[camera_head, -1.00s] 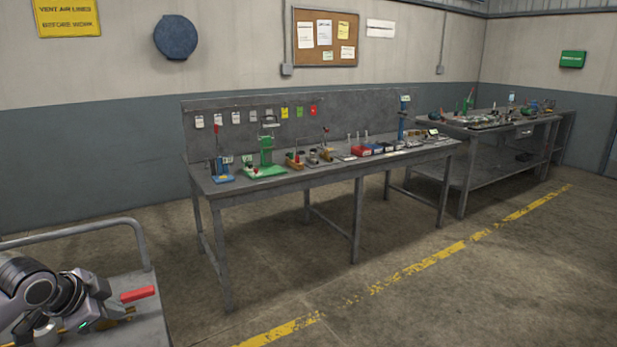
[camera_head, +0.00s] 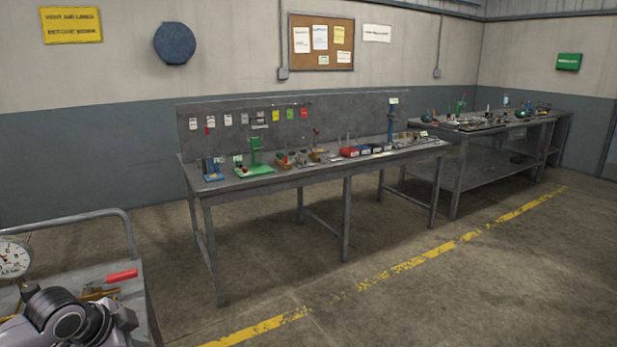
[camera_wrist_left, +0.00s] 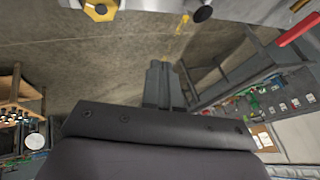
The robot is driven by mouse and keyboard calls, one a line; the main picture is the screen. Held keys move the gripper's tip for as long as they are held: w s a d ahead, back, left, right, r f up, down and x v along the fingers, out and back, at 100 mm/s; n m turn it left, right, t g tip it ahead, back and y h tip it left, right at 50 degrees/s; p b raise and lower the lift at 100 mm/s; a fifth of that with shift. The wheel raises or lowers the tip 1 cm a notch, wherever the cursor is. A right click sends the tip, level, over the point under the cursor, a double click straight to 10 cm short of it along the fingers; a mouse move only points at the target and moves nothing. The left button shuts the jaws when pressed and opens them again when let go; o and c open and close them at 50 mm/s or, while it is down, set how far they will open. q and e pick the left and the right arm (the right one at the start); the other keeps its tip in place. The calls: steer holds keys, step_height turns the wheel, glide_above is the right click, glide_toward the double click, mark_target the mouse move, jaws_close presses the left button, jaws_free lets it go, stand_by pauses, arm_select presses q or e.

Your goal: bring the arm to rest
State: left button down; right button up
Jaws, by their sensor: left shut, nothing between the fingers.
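My left arm shows at the lower left of the head view, its dark and grey wrist links (camera_head: 70,318) low over the near edge of the cart. Its fingertips cannot be made out there. In the left wrist view my left gripper (camera_wrist_left: 163,80) shows its two fingers together, with nothing between them. The floor lies behind the fingers. My right arm is not in view.
The grey cart (camera_head: 140,300) carries a red-handled tool (camera_head: 122,276), a brass fitting (camera_head: 100,293) and a dial gauge (camera_head: 13,258). A long workbench (camera_head: 270,182) with small fixtures stands beyond. Open floor (camera_head: 400,300) with a yellow line lies to the right.

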arm_select(q)
steer(key=s+d+f+n+g+h, duration=0.1)
steer(key=s+d+f, duration=0.3)
steer(key=s+d, duration=0.2)
steer(key=s+d+f+n, duration=0.1)
steer(key=s+d+f, duration=0.4)
steer(key=s+d, duration=0.15)
steer(key=s+n+g+y, duration=0.2)
steer(key=s+n, duration=0.4)
steer(key=s, duration=0.8)
steer(key=w+d+f+t+h, duration=0.1)
steer(key=w+d+f+t, duration=0.1)
steer(key=w+f+t, duration=0.3)
step_height(320, 180, down, 4)
steer(key=shift+d+r+n+t+h, duration=0.2)
steer(key=shift+n+t+h, duration=0.15)
steer(key=shift+t, duration=0.75)
